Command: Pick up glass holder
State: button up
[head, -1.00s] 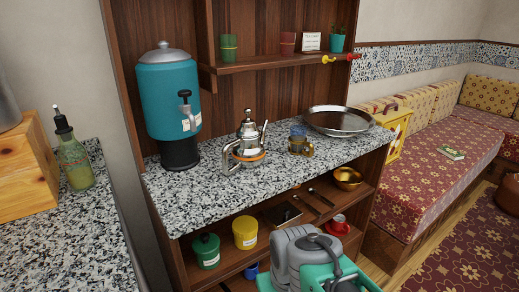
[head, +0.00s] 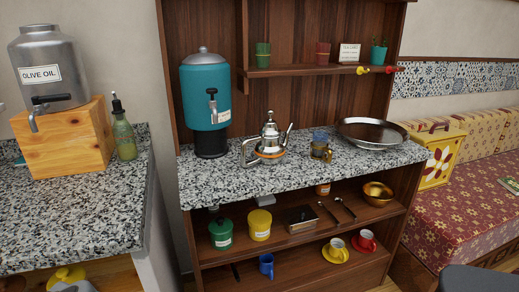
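A small brass-coloured glass holder (head: 319,152) with a handle stands on the speckled granite counter. A bluish glass (head: 320,137) seems to sit in it. It is just right of a silver teapot (head: 270,137) and left of a large round metal tray (head: 371,143). Nothing touches the holder from above. My gripper is not in view. A dark grey shape at the bottom right corner may be part of my arm.
A teal dispenser (head: 205,95) stands at the counter's left. Above is a shelf (head: 300,71) with cups and a plant. Below, shelves hold pots, cups and a golden bowl (head: 377,193). A second counter (head: 90,205) at left carries an olive oil tank (head: 48,75) and a bottle (head: 124,138).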

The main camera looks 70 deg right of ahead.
aim_at(322, 152)
jog(key=u, duration=0.15)
jog(key=k, duration=1.2)
jog(key=z, duration=0.85)
